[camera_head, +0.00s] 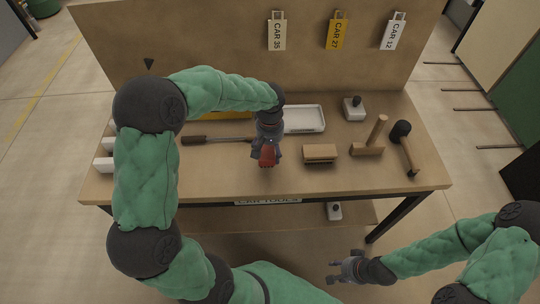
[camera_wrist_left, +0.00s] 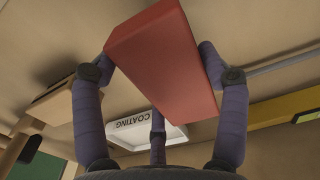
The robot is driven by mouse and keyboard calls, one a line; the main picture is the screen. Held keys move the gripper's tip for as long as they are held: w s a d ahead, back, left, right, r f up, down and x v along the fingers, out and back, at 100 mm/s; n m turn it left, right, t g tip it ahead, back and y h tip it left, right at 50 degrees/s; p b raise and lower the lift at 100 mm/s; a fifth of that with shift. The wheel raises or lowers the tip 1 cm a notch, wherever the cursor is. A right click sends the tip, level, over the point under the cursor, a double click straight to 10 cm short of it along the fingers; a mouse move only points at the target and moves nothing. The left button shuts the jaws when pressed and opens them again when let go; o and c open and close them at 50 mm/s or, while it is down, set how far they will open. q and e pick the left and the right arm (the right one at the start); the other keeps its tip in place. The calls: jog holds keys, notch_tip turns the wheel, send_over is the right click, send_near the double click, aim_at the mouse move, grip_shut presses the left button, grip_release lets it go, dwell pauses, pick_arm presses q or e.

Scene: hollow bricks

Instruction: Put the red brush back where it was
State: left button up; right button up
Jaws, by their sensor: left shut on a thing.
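My left gripper (camera_head: 267,150) is shut on the red brush (camera_head: 267,158), over the front middle of the table. In the left wrist view the red brush (camera_wrist_left: 165,60) shows as a plain red block between the fingers. Its bristles are hidden there, and I cannot tell its exact height above the wood. My right gripper (camera_head: 345,268) is empty in front of the table, low at the right, with its fingers apart.
On the table (camera_head: 230,181) stand a tan brush (camera_head: 320,152) right of the left gripper, a white tray (camera_head: 304,119) behind, a long-handled tool (camera_head: 215,139) at left, a wooden mallet (camera_head: 372,140) and a black-headed hammer (camera_head: 403,145) at right. Bare wood lies along the front edge.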

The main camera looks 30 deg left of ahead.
aim_at(270, 148)
pick_arm(q)
jog(key=shift+f+b, duration=0.35)
jog(key=shift+f, duration=1.1)
jog(key=shift+f, duration=0.1)
jog(key=shift+f, duration=0.1)
jog(key=o, duration=1)
notch_tip(270, 148, up, 12)
jog(key=p, duration=0.4)
jog(key=shift+s+d+r, duration=0.1)
jog(key=shift+r, duration=0.1)
